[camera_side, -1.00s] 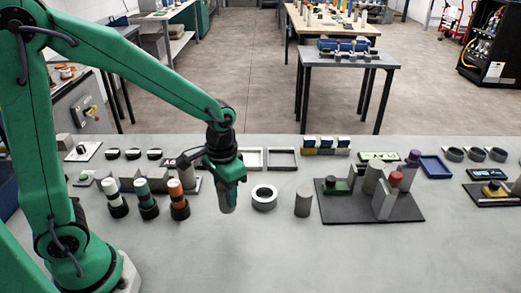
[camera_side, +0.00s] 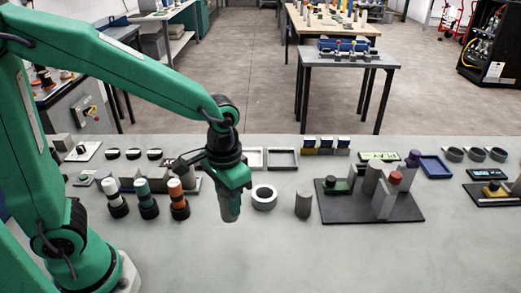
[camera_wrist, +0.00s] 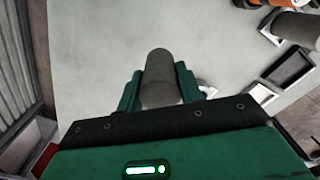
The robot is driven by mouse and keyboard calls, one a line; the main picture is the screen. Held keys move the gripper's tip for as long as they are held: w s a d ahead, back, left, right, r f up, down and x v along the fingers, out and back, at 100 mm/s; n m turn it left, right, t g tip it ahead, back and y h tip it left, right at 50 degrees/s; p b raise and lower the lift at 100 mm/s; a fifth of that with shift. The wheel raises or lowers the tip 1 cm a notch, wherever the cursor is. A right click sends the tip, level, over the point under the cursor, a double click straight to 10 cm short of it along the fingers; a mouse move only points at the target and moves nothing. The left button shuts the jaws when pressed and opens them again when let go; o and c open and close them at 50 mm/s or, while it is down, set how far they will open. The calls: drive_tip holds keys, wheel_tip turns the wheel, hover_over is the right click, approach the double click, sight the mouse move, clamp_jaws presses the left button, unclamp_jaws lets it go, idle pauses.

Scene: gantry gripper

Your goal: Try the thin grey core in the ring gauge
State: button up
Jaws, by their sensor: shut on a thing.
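My gripper (camera_side: 231,190) is shut on a grey core (camera_side: 229,209), which hangs roughly upright below the fingers. The wrist view shows the core (camera_wrist: 160,78) between the two green fingers of my gripper (camera_wrist: 158,88). The ring gauge (camera_side: 264,206), a light grey ring with a dark round opening, lies on the bench just right of the held core in the side view, apart from it. A second grey cylinder (camera_side: 303,205) stands upright right of the ring. I cannot tell exactly how high the core is above the bench.
Left of my gripper stand several banded cylinders, orange (camera_side: 179,200) and teal (camera_side: 147,200) among them. A dark fixture plate (camera_side: 350,213) with grey blocks lies to the right. Two shallow square trays (camera_side: 283,168) lie behind the ring. The front bench is clear.

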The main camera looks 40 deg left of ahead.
drive_tip(key=shift+w, duration=0.15)
drive_tip(key=shift+w+a+n, duration=0.1)
drive_tip(key=shift+w+n, duration=0.7)
drive_tip(key=shift+n, duration=0.2)
drive_tip(key=w+a+n, duration=0.2)
drive_tip(key=w+n, duration=0.5)
drive_tip(key=n, duration=0.1)
drive_tip(key=w+a+f+n, duration=0.1)
drive_tip(key=w+a+n, duration=0.2)
drive_tip(key=w+n, duration=0.4)
drive_tip(key=shift+w+f+n, duration=0.2)
drive_tip(key=shift+w+n, duration=0.05)
drive_tip(key=shift+n, duration=0.35)
drive_tip(key=shift+f, duration=0.15)
drive_tip(key=shift+f, duration=2.45)
drive_tip(key=shift+f, duration=1.6)
idle(0.6)
